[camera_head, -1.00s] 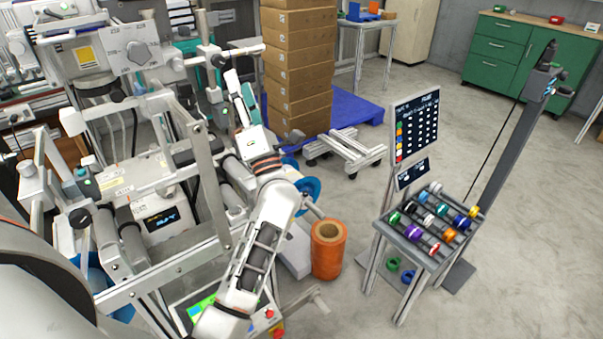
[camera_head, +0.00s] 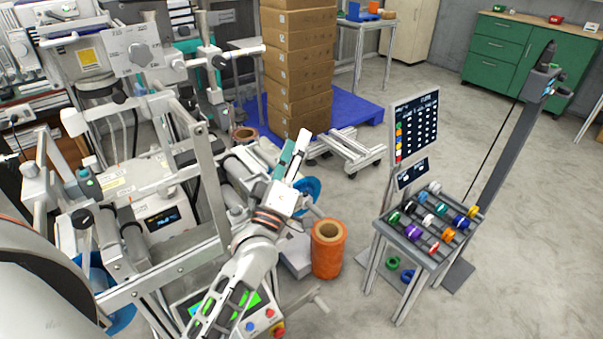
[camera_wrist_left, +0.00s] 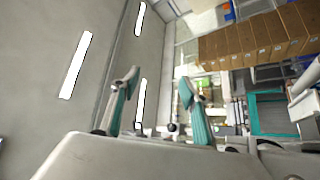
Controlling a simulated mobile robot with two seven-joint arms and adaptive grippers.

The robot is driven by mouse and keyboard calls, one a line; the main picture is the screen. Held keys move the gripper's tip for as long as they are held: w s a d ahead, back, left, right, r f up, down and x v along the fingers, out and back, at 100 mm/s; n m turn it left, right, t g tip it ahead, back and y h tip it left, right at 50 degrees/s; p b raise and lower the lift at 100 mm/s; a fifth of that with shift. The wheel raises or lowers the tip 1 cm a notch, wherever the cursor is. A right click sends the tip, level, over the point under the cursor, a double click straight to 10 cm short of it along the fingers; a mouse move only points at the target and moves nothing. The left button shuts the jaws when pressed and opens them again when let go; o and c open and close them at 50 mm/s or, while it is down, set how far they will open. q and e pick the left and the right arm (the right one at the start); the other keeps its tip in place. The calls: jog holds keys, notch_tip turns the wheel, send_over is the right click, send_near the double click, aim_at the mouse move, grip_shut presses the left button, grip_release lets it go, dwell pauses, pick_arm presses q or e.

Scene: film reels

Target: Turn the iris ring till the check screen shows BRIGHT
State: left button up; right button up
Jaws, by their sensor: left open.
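My left gripper (camera_head: 296,148) is open and empty, held in the air to the right of the grey machine frame (camera_head: 208,185). Its teal-and-grey fingers stand apart in the left wrist view (camera_wrist_left: 158,85), with nothing between them. A grey plate with a round dial (camera_head: 139,54) is at the upper left of the machine, well away from the gripper. A small dark display with blue text (camera_head: 163,219) is on the white box inside the frame; I cannot read it. I cannot pick out the iris ring for certain. My right gripper is not in view.
An orange roll (camera_head: 328,250) stands on the floor near my left arm. A rack of coloured reels (camera_head: 410,250) with a dark board (camera_head: 415,125) is at right. Stacked cartons (camera_head: 298,70) stand behind on a blue pallet (camera_head: 355,107). The floor at right is open.

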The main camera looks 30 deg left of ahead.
pick_arm(q)
notch_tip(320, 180, down, 6)
jog(key=s+d+m+g+h, duration=0.1)
jog(key=d+m+h, duration=0.1)
jog(key=m, duration=0.1)
jog(key=shift+s+d+m+g, duration=0.35)
jog(key=shift+m+g, duration=0.05)
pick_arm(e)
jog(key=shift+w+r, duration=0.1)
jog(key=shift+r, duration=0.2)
pick_arm(q)
jog(key=s+d+f+m+g+h+p, duration=0.1)
jog(key=s+d+f+m+g, duration=0.1)
jog(key=s+f, duration=0.6)
jog(key=s+d+f+m+g, duration=0.2)
jog(key=s+f+m+g, duration=0.3)
jog(key=s+f, duration=0.4)
jog(key=s+d+f+m+g+h+p, duration=0.1)
jog(key=s+d+f+m+g, duration=0.1)
jog(key=s+f, duration=0.7)
notch_tip(320, 180, down, 4)
jog(key=m+g, duration=0.1)
jog(key=m, duration=0.1)
jog(key=shift+d+m+g+h+p, duration=0.15)
jog(key=shift+m+g+h+p, duration=0.15)
jog(key=shift+m+g+p, duration=0.1)
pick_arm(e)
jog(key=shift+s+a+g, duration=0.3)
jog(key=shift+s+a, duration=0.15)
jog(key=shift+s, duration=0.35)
